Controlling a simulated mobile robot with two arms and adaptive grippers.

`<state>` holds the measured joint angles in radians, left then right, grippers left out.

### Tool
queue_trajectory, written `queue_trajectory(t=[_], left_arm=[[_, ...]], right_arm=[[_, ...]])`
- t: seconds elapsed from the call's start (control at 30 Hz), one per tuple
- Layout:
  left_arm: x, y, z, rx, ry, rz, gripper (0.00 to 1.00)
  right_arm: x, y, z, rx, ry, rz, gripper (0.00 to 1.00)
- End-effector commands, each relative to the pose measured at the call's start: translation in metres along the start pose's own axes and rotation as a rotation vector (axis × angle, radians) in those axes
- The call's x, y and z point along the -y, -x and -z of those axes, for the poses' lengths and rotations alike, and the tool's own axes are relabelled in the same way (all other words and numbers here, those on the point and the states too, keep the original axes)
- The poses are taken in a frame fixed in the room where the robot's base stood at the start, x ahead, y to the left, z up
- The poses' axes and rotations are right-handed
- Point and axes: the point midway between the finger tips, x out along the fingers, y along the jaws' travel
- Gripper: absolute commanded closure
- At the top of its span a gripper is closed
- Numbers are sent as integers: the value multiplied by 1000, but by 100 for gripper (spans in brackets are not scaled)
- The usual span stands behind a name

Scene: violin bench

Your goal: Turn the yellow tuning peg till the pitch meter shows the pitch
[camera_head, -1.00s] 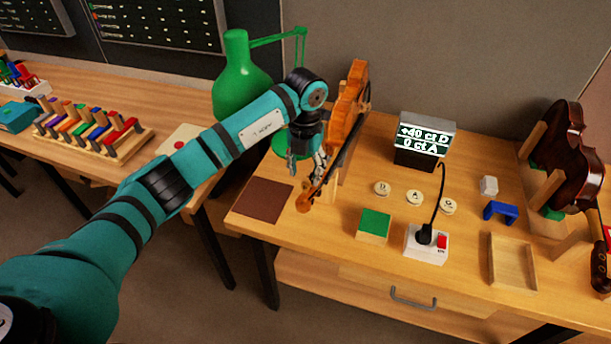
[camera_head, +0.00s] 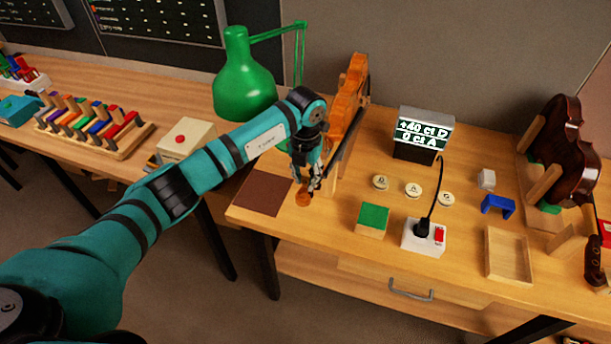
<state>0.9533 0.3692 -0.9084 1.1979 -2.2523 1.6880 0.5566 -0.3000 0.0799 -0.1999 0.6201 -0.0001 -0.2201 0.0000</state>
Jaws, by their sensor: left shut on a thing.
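The orange violin (camera_head: 347,106) stands on edge in a wooden holder at the bench's back, its neck running down toward the front. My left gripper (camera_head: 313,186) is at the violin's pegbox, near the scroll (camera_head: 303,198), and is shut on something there. It looks like a tuning peg, but the fingers hide it and I cannot make out its colour. The pitch meter (camera_head: 424,135) is a dark display with a pale top that reads "+40 ct D" and "0 ct A". My right gripper is not in view.
A brown mat (camera_head: 263,194), a green-topped block (camera_head: 373,219), round labelled buttons (camera_head: 413,190) and a switch box (camera_head: 425,236) with a black cable are nearby. A green lamp (camera_head: 243,80) stands behind my arm. A dark violin (camera_head: 563,155) stands at right.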

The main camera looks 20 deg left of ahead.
Motion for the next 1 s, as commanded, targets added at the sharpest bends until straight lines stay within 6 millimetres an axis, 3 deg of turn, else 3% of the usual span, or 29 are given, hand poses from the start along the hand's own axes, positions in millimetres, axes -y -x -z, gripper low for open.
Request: queue_trajectory(t=[0.17,0.47,0.83,0.87,1.0], left_arm=[[0,0,0,1,-5,0,100],[-1,-3,-1,3,-200,-2,100],[0,1,0,1,-240,1,100],[0,1,0,1,-239,1,75],[0,1,0,0,-239,0,57]], right_arm=[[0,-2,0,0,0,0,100],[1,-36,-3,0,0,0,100],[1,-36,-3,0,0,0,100],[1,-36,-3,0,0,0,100],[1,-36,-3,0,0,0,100]])
